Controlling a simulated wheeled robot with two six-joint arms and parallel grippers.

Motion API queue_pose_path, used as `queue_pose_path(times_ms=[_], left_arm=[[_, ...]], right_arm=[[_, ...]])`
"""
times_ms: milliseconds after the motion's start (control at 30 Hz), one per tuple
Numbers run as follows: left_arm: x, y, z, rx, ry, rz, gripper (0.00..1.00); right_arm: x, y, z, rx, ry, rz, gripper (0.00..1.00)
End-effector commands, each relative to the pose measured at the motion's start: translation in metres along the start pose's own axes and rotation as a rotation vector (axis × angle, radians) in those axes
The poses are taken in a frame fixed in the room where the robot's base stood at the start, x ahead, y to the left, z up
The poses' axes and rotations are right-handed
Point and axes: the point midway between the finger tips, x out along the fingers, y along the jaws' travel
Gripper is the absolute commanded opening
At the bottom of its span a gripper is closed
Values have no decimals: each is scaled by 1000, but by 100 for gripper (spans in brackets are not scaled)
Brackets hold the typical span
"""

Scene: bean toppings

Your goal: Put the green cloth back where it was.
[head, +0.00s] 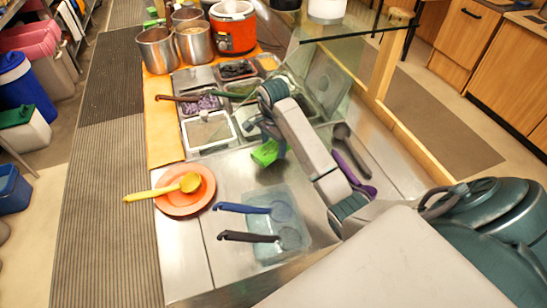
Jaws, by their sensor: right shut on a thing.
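The bright green cloth (264,153) hangs bunched at the jaws of my right gripper (275,145), above the steel counter (228,178) just in front of the topping pans. My right arm reaches in from the lower right, and the gripper is shut on the cloth. The arm and wrist hide part of the gripper and of the counter behind it. I cannot tell whether the cloth touches the counter. My left gripper is not in view.
An orange plate (176,205) with a yellow ladle (160,193) sits at left. Blue (240,208) and dark (248,237) ladles lie on a translucent tray (268,255). Topping pans (208,146) stand behind. A glass guard (345,35) rises at right. Purple (352,174) and grey utensils lie right of my arm.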

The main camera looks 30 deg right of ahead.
Motion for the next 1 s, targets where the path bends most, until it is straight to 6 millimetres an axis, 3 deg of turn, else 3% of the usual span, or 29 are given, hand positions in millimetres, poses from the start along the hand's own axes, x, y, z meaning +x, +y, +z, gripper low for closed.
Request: queue_pose_path(times_ms=[267, 667, 700, 800, 1000], left_arm=[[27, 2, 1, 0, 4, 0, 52], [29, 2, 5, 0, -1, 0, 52], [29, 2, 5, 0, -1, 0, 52], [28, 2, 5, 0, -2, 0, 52], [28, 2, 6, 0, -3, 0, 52]], right_arm=[[35, 0, 0, 0, 0, 1, 40], [39, 0, 0, 1, 0, 0, 40], [39, 0, 0, 1, 0, 0, 60], [38, 0, 0, 1, 0, 0, 80], [38, 0, 0, 1, 0, 0, 80]])
